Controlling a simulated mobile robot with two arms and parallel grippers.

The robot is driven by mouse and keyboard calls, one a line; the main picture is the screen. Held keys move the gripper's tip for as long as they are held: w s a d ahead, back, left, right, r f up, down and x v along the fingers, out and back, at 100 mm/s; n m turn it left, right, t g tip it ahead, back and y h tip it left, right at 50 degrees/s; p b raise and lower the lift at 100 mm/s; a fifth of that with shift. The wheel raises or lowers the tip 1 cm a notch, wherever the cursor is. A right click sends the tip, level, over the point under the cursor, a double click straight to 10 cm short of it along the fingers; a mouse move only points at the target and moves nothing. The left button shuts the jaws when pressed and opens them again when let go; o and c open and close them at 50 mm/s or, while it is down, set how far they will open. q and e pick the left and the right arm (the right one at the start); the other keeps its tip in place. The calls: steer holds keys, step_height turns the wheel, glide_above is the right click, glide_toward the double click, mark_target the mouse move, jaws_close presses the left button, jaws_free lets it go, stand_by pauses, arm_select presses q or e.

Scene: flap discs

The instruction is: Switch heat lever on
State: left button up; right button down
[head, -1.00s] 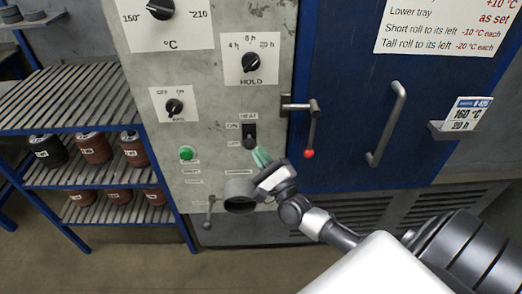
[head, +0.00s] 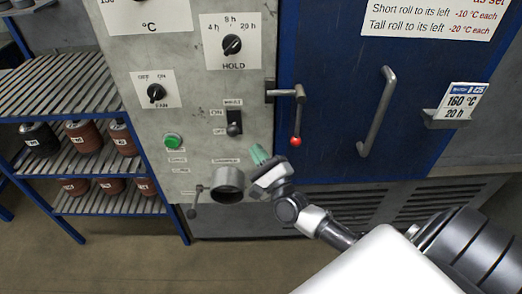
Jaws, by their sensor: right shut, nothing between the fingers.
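The heat lever (head: 235,128) is a small black lever with a round knob on a black plate on the grey control panel. Its knob sits at the lower end, beside the lower label, with the ON label at the upper left. My left gripper is not in view.
A green button (head: 173,141), a fan knob (head: 156,93) and a hold knob (head: 231,45) are on the panel. A round pipe opening (head: 228,184) sticks out below. The door latch with a red tip (head: 296,140) and door handle (head: 377,110) are to the right.

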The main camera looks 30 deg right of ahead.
steer(key=b+v, duration=0.2)
steer(key=v, duration=0.8)
steer(key=s+f+n+g, duration=0.3)
steer(key=f+n+g, duration=0.35)
steer(key=f, duration=0.95)
steer(key=s+f+n+g, duration=0.35)
steer(key=f+n, duration=0.55)
steer(key=f, duration=0.6)
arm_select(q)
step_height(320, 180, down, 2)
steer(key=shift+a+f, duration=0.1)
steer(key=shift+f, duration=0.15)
arm_select(e)
steer(key=s+a+f+n+g, duration=0.3)
steer(key=s+f+n+g, duration=0.2)
steer(key=s+f, duration=0.4)
steer(key=s+a+f+n+g, duration=0.3)
steer(key=s+f+n+g, duration=0.3)
steer(key=s, duration=1.2)
step_height(320, 180, down, 4)
steer(key=shift+a+f+n+g, duration=0.2)
steer(key=shift+a+n+g, duration=0.1)
steer(key=shift+n, duration=0.95)
